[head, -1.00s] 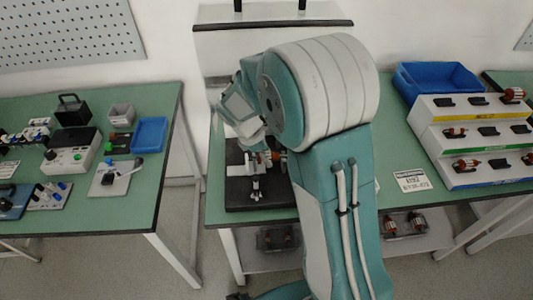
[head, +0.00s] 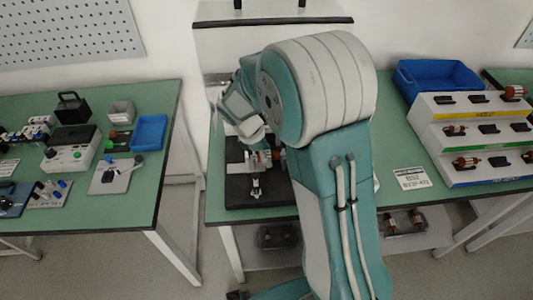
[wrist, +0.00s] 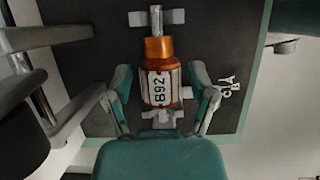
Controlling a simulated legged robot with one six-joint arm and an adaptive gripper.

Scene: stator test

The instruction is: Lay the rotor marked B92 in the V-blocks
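The rotor marked B92 (wrist: 160,70), copper-orange with a white label, is in the middle of the wrist view. Its steel shaft lies over the far light-grey V-block (wrist: 171,17); the near V-block (wrist: 178,115) is partly hidden by my gripper, so I cannot tell how that end sits. My gripper (wrist: 160,82) has one finger on each side of the rotor, with a narrow gap showing on both sides, so it looks open. In the head view my gripper (head: 262,160) is low over the dark base plate (head: 240,198), and my arm hides much of the rotor.
A stepped rack (head: 440,142) with several rotors and a blue bin (head: 435,75) stand at the right. A printed card (head: 411,178) lies near the front edge. The left table (head: 110,220) holds several devices and a blue tray (head: 150,132).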

